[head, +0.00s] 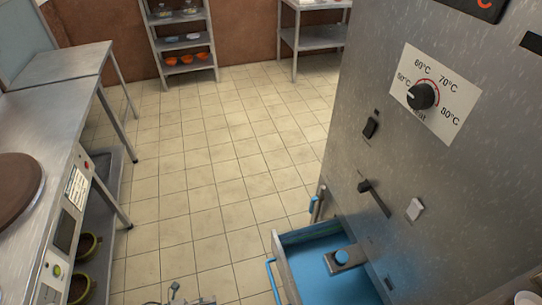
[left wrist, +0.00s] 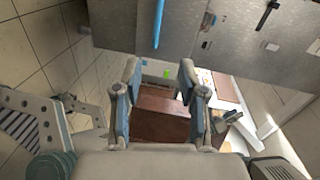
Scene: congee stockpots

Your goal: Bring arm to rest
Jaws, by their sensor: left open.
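My left gripper (left wrist: 158,72) is open in the left wrist view. Its two fingers stand apart with nothing held between them. My right gripper is not in view.
A steel cabinet (head: 385,150) with a temperature dial (head: 421,96) stands close on the right. Its blue drawer (head: 305,262) juts out low over the floor. A steel counter (head: 45,125) lines the left. Shelves (head: 183,42) stand at the back. The tiled floor (head: 200,165) between is clear.

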